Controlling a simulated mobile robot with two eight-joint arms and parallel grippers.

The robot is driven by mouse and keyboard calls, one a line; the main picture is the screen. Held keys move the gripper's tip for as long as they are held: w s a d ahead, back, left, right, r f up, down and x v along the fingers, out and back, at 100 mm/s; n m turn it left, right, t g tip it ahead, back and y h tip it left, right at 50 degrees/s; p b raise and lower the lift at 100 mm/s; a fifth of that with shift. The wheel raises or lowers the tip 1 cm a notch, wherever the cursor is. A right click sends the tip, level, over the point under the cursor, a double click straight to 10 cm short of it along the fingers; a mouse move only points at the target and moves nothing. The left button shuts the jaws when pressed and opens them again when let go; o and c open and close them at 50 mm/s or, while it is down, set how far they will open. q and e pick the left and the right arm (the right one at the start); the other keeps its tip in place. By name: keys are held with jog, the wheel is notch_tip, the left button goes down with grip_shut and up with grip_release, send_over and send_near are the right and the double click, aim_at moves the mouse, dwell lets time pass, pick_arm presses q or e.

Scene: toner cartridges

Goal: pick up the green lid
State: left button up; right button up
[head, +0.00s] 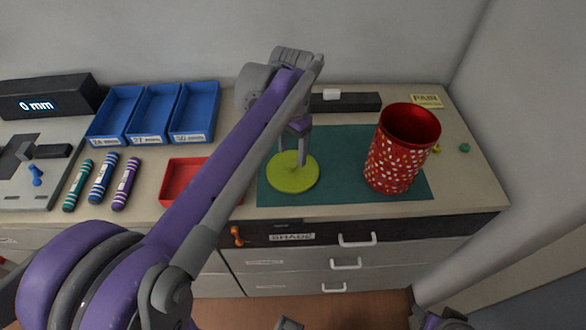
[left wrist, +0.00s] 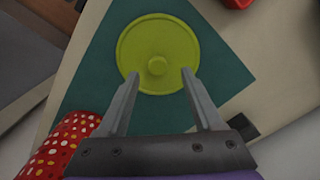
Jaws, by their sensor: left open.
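The green lid (head: 292,180) is a flat yellow-green disc lying on the dark teal mat (head: 345,148). In the left wrist view the lid (left wrist: 158,35) shows whole, with a small round knob (left wrist: 157,66) at its centre. My left gripper (head: 293,156) is above the lid, pointing down. In the left wrist view my left gripper (left wrist: 160,75) is open, with one fingertip on each side of the knob as seen from above. Nothing is held. I cannot tell how high the fingertips are above the lid. My right gripper does not show.
A red, white-spotted canister (head: 392,165) stands open on the mat, right of the lid. A red tray (head: 180,180) is to the left, partly behind my arm. Blue bins (head: 195,115) and several striped cartridges (head: 103,178) are farther left. A dark block (head: 350,103) lies behind.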

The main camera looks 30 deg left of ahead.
aim_at(293, 163)
pick_arm(q)
notch_tip(293, 163, down, 3)
jog(key=shift+s+d+f, duration=0.1)
jog(key=shift+d+f, duration=0.05)
jog(key=shift+f, duration=0.05)
jog(key=shift+c, duration=0.2)
grip_shut()
